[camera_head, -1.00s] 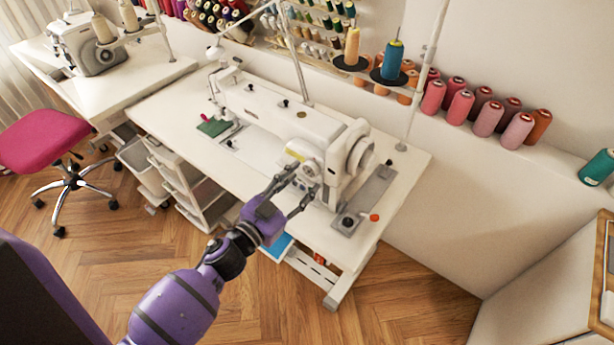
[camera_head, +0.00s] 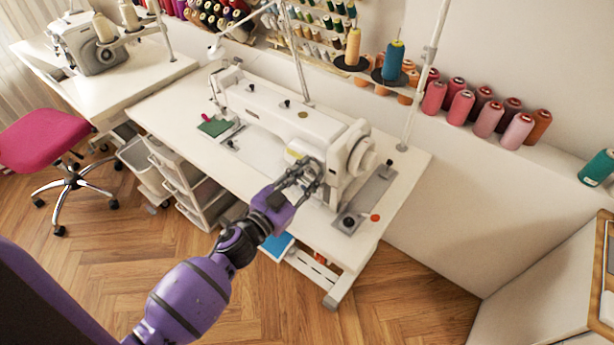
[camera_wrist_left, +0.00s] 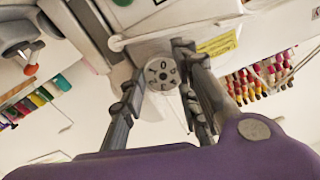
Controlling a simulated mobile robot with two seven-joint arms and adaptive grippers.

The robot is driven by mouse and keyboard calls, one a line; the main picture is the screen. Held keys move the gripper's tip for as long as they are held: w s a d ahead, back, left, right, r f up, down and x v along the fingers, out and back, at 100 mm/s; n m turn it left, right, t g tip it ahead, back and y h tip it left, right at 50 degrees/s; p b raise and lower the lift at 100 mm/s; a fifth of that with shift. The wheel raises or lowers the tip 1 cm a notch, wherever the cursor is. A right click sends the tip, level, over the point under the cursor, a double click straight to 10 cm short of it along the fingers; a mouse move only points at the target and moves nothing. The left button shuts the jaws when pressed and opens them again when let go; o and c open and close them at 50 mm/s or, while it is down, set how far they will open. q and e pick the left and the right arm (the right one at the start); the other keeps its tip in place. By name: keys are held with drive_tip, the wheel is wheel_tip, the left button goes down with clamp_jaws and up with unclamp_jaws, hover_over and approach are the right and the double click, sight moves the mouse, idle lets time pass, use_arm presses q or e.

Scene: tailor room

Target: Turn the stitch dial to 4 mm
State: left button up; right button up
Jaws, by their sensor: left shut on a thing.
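The white sewing machine (camera_head: 270,108) stands on a white table. Its stitch dial (camera_wrist_left: 162,73) is a round, pale disc with dark figures, in the upper middle of the left wrist view. The figures are too small to read surely. My left gripper (camera_head: 309,170) is at the machine's front right end, its fingers closed on the dial, and covers most of it in the head view. In the left wrist view the two fingers (camera_wrist_left: 160,75) stand on either side of the dial. My right gripper is not in view.
The white table (camera_head: 172,105) has free room left of the machine, with a small green piece (camera_head: 214,127) on it. A red-knobbed lever (camera_head: 375,218) is at the table's right end. A thread stand pole (camera_head: 425,75) rises behind. A pink chair (camera_head: 45,140) stands left.

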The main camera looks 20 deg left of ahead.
use_arm(q)
drive_tip(key=shift+s+d+m, duration=0.1)
drive_tip(key=shift+d+m, duration=0.15)
drive_tip(key=shift+m, duration=0.15)
drive_tip(key=shift+f+m, duration=0.1)
drive_tip(key=shift+m, duration=0.5)
drive_tip(key=shift+f+m, duration=0.15)
drive_tip(key=shift+m, duration=1.65)
drive_tip(key=shift+f, duration=0.1)
drive_tip(key=o, duration=1)
drive_tip(key=shift+a, duration=0.1)
